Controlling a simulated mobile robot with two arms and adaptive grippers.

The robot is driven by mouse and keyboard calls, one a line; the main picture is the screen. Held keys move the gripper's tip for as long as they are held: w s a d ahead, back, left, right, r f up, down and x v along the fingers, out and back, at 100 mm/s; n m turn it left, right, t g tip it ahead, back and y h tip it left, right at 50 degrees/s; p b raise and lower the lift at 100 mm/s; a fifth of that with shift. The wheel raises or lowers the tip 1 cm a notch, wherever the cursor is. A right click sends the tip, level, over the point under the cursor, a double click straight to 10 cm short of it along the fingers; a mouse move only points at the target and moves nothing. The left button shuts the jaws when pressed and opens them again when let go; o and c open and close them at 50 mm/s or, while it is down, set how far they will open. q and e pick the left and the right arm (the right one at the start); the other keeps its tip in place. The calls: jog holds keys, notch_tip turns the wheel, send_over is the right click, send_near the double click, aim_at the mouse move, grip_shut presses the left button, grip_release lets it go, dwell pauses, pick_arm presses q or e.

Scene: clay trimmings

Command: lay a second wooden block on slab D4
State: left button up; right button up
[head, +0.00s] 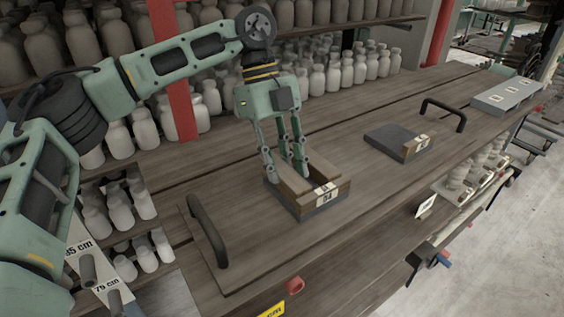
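The near slab (321,208), grey and low, lies on the bench with a card on its front edge that seems to read D4. Two wooden blocks are on it, side by side with a gap between them: a left block (296,190) and a right block (334,180). My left gripper (286,177) points down from above, its fingers on both sides of the left block and apparently closed against it. That block appears to rest on the slab. The fingers hide part of its far end. My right gripper is not in view.
A second grey slab (388,139) with a card lies further right, and a long grey piece with cards (507,97) beyond it. Black handles (208,232) (444,112) rise from the board. Shelves of pale bottles (338,72) and a red post (172,75) stand behind.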

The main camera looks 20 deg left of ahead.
pick_arm(q)
jog(key=o, duration=0.5)
jog(key=shift+f, duration=0.15)
jog(key=v, duration=1.2)
